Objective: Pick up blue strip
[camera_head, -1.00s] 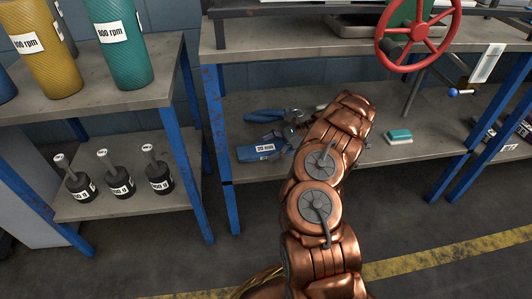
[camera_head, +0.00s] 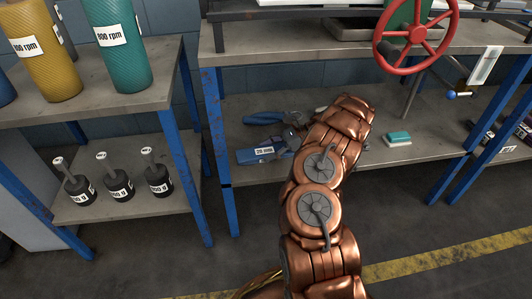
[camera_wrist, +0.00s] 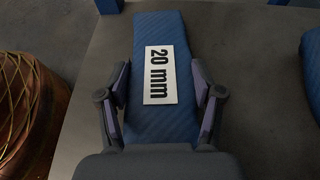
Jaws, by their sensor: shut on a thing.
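The blue strip (camera_head: 257,155) with a white "20 mm" label lies on the lower shelf of the right bench in the head view. It also shows large in the wrist view (camera_wrist: 160,119), running lengthwise between the fingers. My gripper (camera_wrist: 163,92) is shut on the strip, with one finger against each side edge around the label. In the head view my gripper (camera_head: 283,150) is at the strip's right end, partly hidden by my arm. I cannot tell whether the strip is clear of the shelf.
Blue-handled pliers (camera_head: 270,118) lie just behind the strip. A teal and white block (camera_head: 397,139) sits right on the shelf (camera_head: 420,158). A blue bench leg (camera_head: 229,195) stands at front left. A red handwheel (camera_head: 416,28) is above. Black weights (camera_head: 118,187) stand on the left shelf.

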